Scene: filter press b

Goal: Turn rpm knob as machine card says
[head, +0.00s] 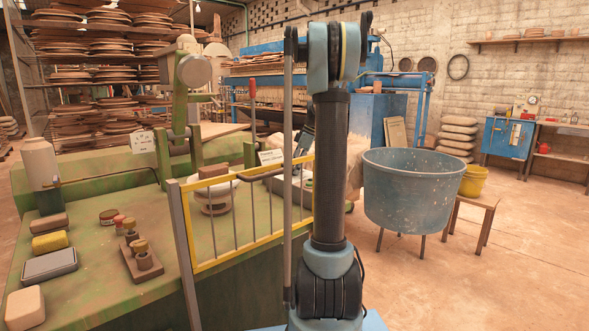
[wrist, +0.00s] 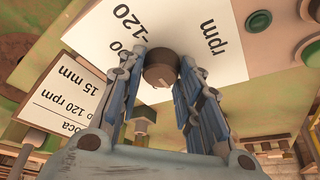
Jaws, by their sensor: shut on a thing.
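In the wrist view my gripper (wrist: 160,65) is closed around the dark round rpm knob (wrist: 161,69), with one blue finger on each side. A pale mark shows on the knob's face. Behind it a white dial plate (wrist: 205,35) reads "rpm" and "120"; the rest of the scale is hidden by my fingers. A white machine card (wrist: 80,108) at the left shows "120 rpm" and "15 mm"; its text is partly cut off. In the head view my arm hides most of the knob area.
A green button (wrist: 259,21) sits right of the dial plate. In the head view a yellow-edged rail (head: 235,178) stands left of my arm beside the green bench (head: 110,285), which holds several small items.

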